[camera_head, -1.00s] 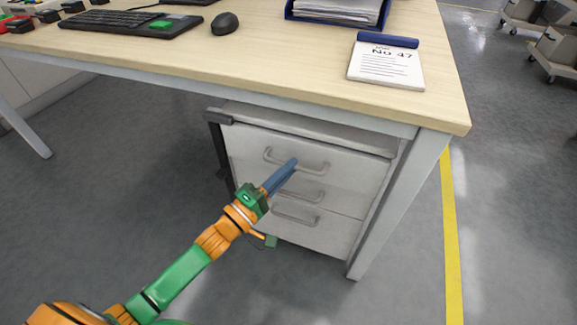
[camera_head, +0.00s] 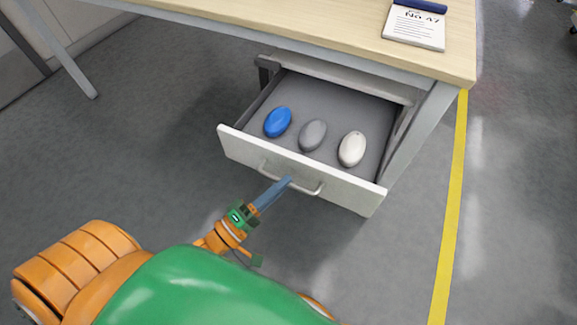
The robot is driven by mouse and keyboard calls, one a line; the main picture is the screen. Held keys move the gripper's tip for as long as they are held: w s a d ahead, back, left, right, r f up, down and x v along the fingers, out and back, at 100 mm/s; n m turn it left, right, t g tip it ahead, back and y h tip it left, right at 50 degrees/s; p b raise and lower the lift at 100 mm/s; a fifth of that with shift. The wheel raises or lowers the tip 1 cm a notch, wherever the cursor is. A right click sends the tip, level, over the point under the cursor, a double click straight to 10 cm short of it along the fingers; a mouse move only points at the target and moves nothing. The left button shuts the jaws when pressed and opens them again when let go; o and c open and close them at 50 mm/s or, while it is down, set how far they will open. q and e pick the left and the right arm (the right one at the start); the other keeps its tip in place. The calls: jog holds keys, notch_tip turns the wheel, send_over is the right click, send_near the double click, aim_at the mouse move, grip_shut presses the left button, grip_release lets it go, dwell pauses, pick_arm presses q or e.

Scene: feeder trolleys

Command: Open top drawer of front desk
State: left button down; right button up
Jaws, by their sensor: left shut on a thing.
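The top drawer (camera_head: 235,147) of the desk's cabinet is pulled well out, its inside open to view. Its front carries a grey bar handle (camera_head: 308,190). My left gripper (camera_head: 286,182) is shut on this handle, at about its middle. In the drawer lie a blue oval object (camera_head: 278,122), a grey one (camera_head: 313,135) and a white one (camera_head: 352,149), side by side and apart. The front desk (camera_head: 300,30) has a pale wood top above the drawer. My right gripper is not in view.
A notepad with a blue top edge (camera_head: 414,28) lies on the desk's right corner. A grey desk leg (camera_head: 420,138) stands right of the drawer. A yellow floor line (camera_head: 452,200) runs further right. The floor in front of the drawer is clear apart from my arm.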

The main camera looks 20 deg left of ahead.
pick_arm(q)
jog(key=shift+s+a+p, duration=0.15)
jog(key=shift+s+p, duration=0.3)
jog(key=shift+s, duration=2.05)
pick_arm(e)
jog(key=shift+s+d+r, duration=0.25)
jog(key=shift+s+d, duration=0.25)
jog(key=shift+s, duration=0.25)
pick_arm(q)
jog(key=c, duration=0.9)
grip_release()
jog(key=v, duration=0.7)
jog(key=shift+b, duration=0.3)
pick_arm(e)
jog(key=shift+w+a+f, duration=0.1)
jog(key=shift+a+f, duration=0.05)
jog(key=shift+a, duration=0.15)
